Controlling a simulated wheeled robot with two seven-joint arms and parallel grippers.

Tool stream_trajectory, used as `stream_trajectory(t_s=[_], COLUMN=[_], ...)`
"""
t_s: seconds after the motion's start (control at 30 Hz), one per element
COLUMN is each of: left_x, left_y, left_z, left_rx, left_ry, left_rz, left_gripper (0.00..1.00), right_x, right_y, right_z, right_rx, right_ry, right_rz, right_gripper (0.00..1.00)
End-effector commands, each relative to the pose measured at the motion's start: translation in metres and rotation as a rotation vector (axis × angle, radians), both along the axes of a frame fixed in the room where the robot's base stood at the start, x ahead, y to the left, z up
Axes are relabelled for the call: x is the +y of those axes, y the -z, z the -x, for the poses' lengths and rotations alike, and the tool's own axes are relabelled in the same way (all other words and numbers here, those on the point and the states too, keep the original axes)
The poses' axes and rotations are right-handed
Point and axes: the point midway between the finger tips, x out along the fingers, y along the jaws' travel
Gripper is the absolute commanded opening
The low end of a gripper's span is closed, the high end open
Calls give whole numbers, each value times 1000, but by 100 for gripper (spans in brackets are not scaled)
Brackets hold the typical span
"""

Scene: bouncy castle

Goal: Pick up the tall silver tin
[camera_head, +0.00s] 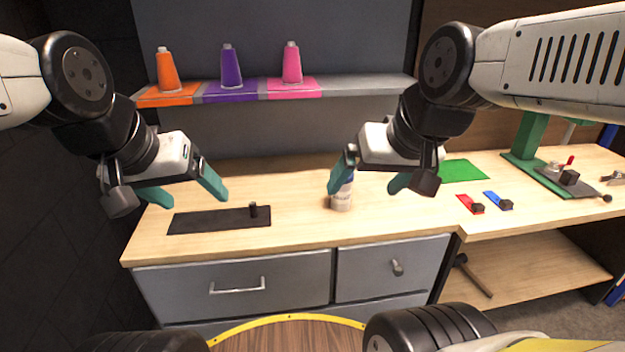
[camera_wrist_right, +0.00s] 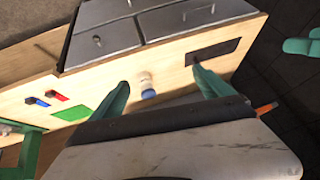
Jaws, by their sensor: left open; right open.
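The tall silver tin (camera_head: 341,199) stands upright on the wooden worktop, silver-white with a blue part, near the middle. My right gripper (camera_head: 367,187) is open and empty above the worktop; in the head view its left finger covers part of the tin. In the right wrist view the tin (camera_wrist_right: 147,82) appears between the two spread fingers (camera_wrist_right: 162,90), beyond their tips, apparently not touched. My left gripper (camera_head: 190,198) is open and empty above the left side of the worktop, over a dark mat.
The dark mat (camera_head: 200,221) has a small black peg (camera_head: 253,210) on it. Orange (camera_head: 167,72), purple (camera_head: 231,70) and pink (camera_head: 292,65) cones stand on the shelf behind. A green mat (camera_head: 462,171), red and blue pieces and a green press (camera_head: 527,140) are at right.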

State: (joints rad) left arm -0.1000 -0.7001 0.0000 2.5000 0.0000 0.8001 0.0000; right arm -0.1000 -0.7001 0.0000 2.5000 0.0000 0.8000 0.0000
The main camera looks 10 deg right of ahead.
Motion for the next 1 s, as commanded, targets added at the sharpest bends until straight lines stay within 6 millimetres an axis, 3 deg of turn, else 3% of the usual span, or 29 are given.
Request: stream_trajectory(t_s=[0.27,0.57,0.77,0.87,1.0], left_x=[0,0,0,0,0], left_y=[0,0,0,0,0], left_z=[0,0,0,0,0], left_rx=[-1,0,0,0,0], left_ry=[0,0,0,0,0], left_rz=[0,0,0,0,0], left_gripper=[77,77,77,77,77], right_x=[-5,-14,-23,-29,-36], right_y=[0,3,12,22,50], right_z=[-16,-51,-93,-124,-181], right_rx=[19,58,93,116,146], right_ry=[31,98,171,219,299], right_rz=[9,29,52,68,96], right_gripper=[90,90,90,90,90])
